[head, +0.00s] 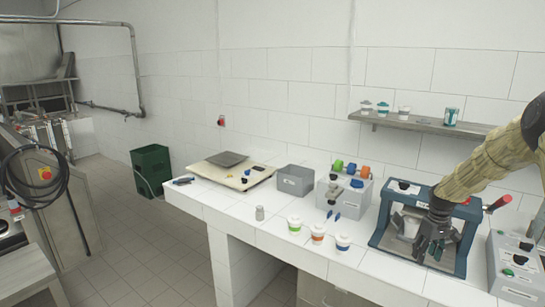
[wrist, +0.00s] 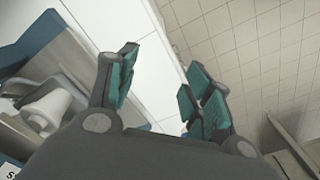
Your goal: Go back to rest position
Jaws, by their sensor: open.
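My gripper (head: 432,246) is at the right of the head view, in front of the blue-framed cup filler machine (head: 384,236). Its fingers point down, and they are open and empty. In the wrist view my gripper (wrist: 160,90) shows two teal-padded fingers spread apart with nothing between them. A white cup (head: 409,228) stands inside the machine, partly hidden by my gripper. A white cup-like shape (wrist: 48,108) also shows at the left of the wrist view, apart from the fingers.
A grey control box (head: 514,265) is at the right. A shelf (head: 425,123) with several cups hangs behind. Floor in front of the counter (head: 310,257) is clear.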

